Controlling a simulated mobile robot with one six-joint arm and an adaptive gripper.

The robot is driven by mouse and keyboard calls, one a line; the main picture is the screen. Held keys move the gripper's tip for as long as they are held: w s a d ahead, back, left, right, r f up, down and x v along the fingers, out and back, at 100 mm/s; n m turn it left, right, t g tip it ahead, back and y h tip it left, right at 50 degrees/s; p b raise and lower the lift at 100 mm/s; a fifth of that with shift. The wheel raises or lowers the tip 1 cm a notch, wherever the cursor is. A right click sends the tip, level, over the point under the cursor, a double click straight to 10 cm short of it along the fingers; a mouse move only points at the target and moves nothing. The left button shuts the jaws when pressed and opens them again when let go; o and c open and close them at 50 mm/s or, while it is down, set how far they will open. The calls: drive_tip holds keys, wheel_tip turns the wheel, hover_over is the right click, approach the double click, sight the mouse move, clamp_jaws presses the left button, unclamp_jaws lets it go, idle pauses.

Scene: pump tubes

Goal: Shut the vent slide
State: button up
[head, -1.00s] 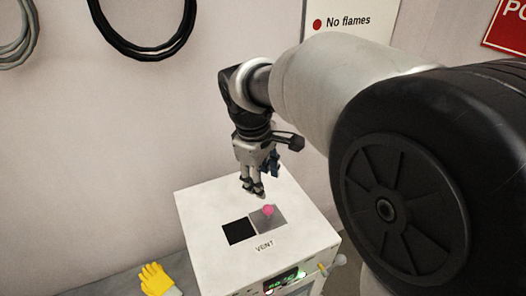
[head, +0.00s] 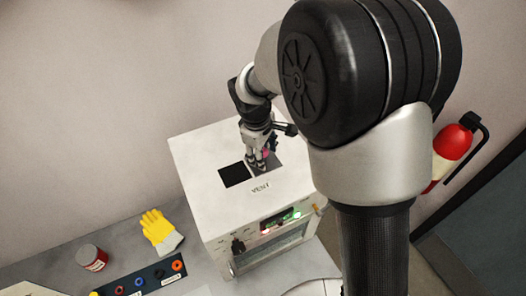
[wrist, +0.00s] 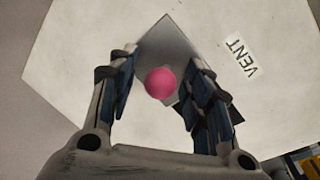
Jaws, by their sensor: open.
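The vent slide is a grey metal plate (head: 275,162) on top of the white cabinet, with a pink ball knob (head: 267,153) on it. My gripper (head: 257,165) is open and low over the plate at the knob. In the wrist view the pink knob (wrist: 160,82) sits between the two spread fingers, with a gap on each side. The grey plate (wrist: 166,42) shows behind it. The black opening is mostly hidden behind the right finger.
The white cabinet (head: 200,140) has a lit panel (head: 280,219) on its front and a VENT label (wrist: 239,57) on top. A yellow glove (head: 157,228), a red can (head: 92,257) and a strip with coloured rings (head: 140,278) lie on the grey bench to the left.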

drive_tip(key=shift+c, duration=0.6)
clamp_jaws()
